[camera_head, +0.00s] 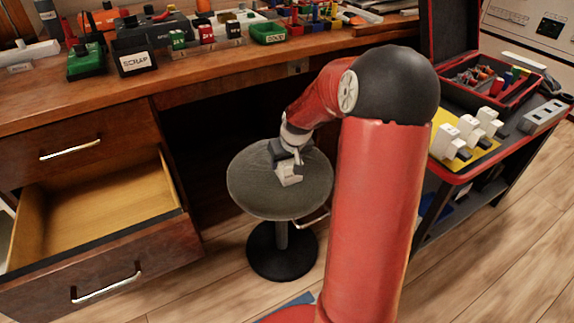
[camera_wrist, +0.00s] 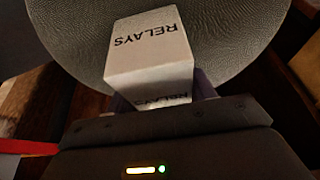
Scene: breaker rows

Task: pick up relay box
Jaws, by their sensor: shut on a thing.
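The relay box (camera_wrist: 150,55) is a small white box with "RELAYS" printed in black on its top and on the side facing my wrist. It also shows in the head view (camera_head: 289,174), on or just above the seat of a round grey stool (camera_head: 258,192). My gripper (camera_head: 290,158) is over the seat and shut on the box. In the wrist view my gripper (camera_wrist: 160,100) is at the box's near end, with its fingers mostly hidden beside the box. I cannot tell whether the box touches the seat.
A wooden workbench (camera_head: 180,70) with small bins and tools runs behind the stool. An open, empty drawer (camera_head: 100,215) juts out at the left. At the right, a cart (camera_head: 463,170) holds white breakers and an open red toolbox (camera_head: 500,100).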

